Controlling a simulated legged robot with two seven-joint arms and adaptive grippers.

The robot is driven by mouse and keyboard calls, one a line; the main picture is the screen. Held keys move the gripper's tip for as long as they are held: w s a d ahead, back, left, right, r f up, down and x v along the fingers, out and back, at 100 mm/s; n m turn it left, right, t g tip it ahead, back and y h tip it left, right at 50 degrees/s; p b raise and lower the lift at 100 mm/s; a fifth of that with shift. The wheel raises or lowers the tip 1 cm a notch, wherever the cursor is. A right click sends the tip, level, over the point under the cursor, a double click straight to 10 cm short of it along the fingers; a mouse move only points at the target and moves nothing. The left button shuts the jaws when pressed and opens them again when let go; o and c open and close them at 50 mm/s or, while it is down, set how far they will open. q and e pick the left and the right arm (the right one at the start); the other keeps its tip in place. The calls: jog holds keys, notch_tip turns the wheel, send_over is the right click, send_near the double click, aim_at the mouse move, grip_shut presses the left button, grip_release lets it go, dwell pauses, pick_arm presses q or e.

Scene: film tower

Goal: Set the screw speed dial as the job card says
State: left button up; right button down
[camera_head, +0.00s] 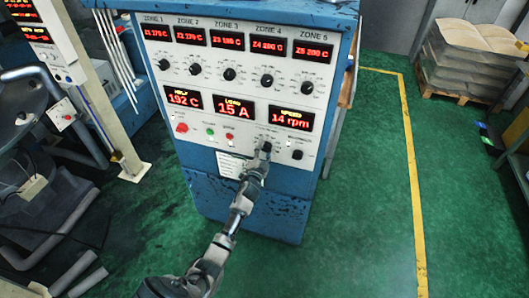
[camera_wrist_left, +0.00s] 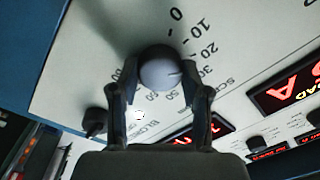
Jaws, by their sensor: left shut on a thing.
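The screw speed dial is a round grey knob (camera_wrist_left: 160,70) on the white panel, with a printed scale running from 0 through 10, 20 and 30 to higher numbers. The thin line on its face points roughly toward 30 in the left wrist view. My left gripper (camera_head: 264,150) is shut on this knob, one finger on each side; it also shows in the left wrist view (camera_wrist_left: 160,98). The speed display (camera_head: 291,119) reads 14 rpm. A white printed sheet (camera_head: 230,164) is on the panel's lower edge; its text is too small to read. My right gripper is out of view.
A black knob (camera_head: 297,155) sits right of the dial. A red button (camera_head: 181,128) and small green and red buttons are to the left. Zone knobs and displays fill the blue cabinet (camera_head: 270,205) above.

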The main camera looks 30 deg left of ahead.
pick_arm(q)
jog(key=m, duration=0.3)
jog(key=shift+r, duration=0.2)
jog(key=shift+m+h, duration=0.3)
jog(key=shift+m, duration=0.5)
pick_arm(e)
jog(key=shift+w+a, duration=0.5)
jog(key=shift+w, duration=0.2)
pick_arm(q)
jog(key=shift+f, duration=0.1)
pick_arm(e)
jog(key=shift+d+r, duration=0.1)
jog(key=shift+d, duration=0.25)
pick_arm(q)
jog(key=o, duration=0.9)
jog(key=shift+o, duration=1.2)
jog(key=shift+w+f, duration=0.1)
jog(key=shift+w, duration=0.05)
jog(key=shift+f, duration=0.1)
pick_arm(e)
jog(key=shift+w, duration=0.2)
